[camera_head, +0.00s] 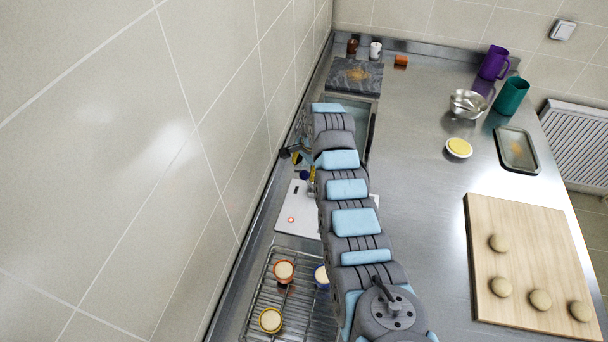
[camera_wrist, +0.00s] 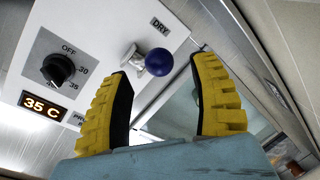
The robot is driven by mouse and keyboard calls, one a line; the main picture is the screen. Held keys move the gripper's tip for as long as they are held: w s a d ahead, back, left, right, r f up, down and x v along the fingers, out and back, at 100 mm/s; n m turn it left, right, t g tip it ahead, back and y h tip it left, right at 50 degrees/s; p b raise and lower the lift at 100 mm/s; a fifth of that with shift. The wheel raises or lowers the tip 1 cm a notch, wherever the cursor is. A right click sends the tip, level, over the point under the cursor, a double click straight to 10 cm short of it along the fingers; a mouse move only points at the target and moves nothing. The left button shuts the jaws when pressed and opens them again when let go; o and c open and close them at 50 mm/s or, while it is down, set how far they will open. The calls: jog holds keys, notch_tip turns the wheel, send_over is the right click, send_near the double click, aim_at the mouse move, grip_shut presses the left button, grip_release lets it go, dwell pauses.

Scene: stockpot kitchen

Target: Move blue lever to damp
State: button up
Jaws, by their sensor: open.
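The blue lever (camera_wrist: 159,62) is a dark blue ball on a short metal stem, set at the edge of a white control panel (camera_wrist: 100,45), close to the label DRY (camera_wrist: 160,24). In the wrist view the ball shows between the tips of my open yellow-padded gripper (camera_wrist: 164,69); I cannot tell whether it lies within their reach. No contact shows. A second, slanted label (camera_wrist: 276,92) on the right is too small to read surely. In the head view my arm hides most of the panel (camera_head: 297,227) and a small blue spot shows beside the gripper.
The panel has a black dial (camera_wrist: 58,69) and a display reading 35 C (camera_wrist: 43,106). A wire rack (camera_head: 285,300) with several small cups stands near the panel. A wooden board (camera_head: 520,250) with several buns lies right. A tiled wall runs close on the left.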

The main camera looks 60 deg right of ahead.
aim_at(305, 173)
jog(key=shift+w+d+f, duration=0.1)
jog(key=shift+w+f, duration=0.1)
jog(key=shift+f, duration=0.85)
jog(key=shift+w+d+f, duration=0.1)
jog(key=shift+w+f, duration=0.05)
jog(key=shift+f, duration=0.85)
jog(key=shift+a, duration=0.1)
grip_shut()
